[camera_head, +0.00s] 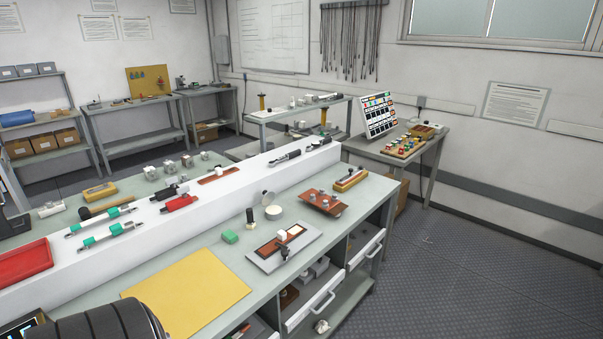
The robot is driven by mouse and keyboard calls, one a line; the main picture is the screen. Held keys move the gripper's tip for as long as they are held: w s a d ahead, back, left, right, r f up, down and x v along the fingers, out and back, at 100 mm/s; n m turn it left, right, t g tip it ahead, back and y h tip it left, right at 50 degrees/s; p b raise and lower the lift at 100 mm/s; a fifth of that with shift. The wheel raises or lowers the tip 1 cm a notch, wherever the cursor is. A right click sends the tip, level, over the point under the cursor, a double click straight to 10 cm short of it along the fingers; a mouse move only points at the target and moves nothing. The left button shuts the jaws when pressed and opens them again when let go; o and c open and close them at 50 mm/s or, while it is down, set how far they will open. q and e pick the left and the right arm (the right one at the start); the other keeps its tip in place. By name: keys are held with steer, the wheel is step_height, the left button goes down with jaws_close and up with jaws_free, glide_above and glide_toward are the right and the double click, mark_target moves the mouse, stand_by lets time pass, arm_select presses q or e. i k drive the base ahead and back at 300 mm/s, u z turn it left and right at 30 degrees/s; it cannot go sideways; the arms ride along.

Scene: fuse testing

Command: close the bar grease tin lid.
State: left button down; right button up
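A small round tin (273,212) with a pale top stands on the workbench, near the foot of the white raised shelf. A round grey disc (268,198) stands upright at its back edge and looks like its raised lid; the tin appears open. It is small in this view, so any label or hinge cannot be made out. Neither of my grippers is in view. A dark ribbed rounded shape at the bottom left may be part of my own arm.
A grey plate with a framed part (262,258) lies in front. A brown board (320,202) lies right. A yellow mat (180,298) covers the near-left bench. Drawers stand open below.

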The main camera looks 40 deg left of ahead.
mark_target(269, 198)
steer(key=i, duration=2.4)
steer(key=u, duration=1.8)
